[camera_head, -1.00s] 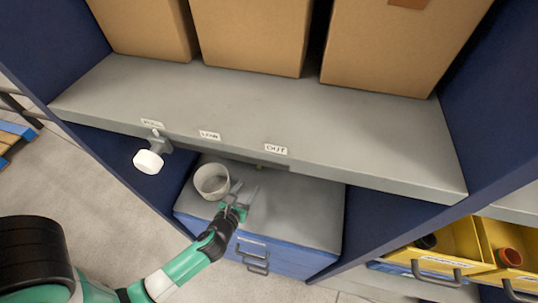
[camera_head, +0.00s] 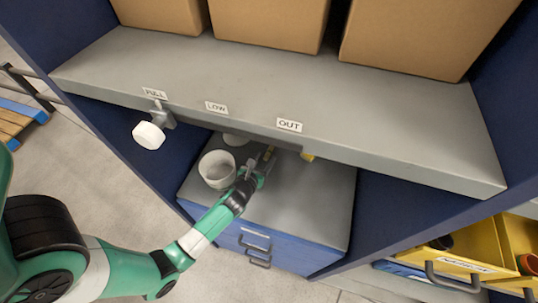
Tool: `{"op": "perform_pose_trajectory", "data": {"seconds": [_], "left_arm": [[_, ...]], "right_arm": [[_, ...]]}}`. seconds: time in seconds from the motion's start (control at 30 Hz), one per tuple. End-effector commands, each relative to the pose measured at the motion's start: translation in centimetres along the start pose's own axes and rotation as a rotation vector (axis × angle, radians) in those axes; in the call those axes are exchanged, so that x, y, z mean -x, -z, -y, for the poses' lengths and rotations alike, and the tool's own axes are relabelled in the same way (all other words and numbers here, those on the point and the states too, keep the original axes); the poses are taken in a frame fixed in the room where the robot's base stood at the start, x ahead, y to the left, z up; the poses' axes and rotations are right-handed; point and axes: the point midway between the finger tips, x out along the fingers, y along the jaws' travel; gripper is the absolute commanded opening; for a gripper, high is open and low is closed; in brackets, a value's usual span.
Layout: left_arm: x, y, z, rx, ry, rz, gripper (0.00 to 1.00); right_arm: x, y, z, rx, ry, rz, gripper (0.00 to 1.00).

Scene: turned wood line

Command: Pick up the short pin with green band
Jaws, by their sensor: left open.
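My left gripper (camera_head: 266,157) reaches over the grey top of a blue drawer cabinet, under the front edge of the shelf. It is open, just right of a white cup (camera_head: 217,170). I cannot make out a short pin with a green band; the shelf edge hides the back of the cabinet top. A small yellow thing (camera_head: 307,156) shows just under the shelf edge, right of the gripper, too small to identify. My right gripper is not in view.
The grey shelf (camera_head: 350,120) overhangs the cabinet (camera_head: 310,205) and carries large cardboard boxes (camera_head: 405,35). A white knob (camera_head: 149,135) hangs from its front edge at the left. A pale round thing (camera_head: 236,139) is behind the cup. Yellow bins (camera_head: 470,250) stand at lower right.

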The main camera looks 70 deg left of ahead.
Motion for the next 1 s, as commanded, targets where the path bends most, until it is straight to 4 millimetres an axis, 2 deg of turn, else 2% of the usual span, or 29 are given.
{"op": "perform_pose_trajectory", "data": {"seconds": [0.03, 0.1, 0.33, 0.37, 0.67, 0.7, 1.0], "left_arm": [[-0.96, 0.31, -0.01, 0.002, -0.001, 0.001, 0.6], [-1.58, 0.22, 0.0, 0.0, -0.001, 0.0, 0.6], [-1.7, 0.02, 0.03, 0.0, 0.001, -0.001, 0.6], [-1.69, 0.02, 0.03, 0.0, 0.0, -0.001, 0.56], [-1.67, 0.04, 0.03, 0.0, 0.0, -0.001, 0.02], [-1.67, 0.04, 0.03, 0.0, 0.0, -0.001, 0.0], [-1.67, 0.04, 0.03, 0.0, 0.0, -0.001, 0.0]], "right_arm": [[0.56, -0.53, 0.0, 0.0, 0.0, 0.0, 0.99], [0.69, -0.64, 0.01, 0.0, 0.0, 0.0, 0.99], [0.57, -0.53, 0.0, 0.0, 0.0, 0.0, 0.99], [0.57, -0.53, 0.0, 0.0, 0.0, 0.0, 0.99], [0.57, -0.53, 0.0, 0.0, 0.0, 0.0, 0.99], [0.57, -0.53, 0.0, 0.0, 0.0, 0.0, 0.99], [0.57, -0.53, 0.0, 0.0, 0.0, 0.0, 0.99]]}}
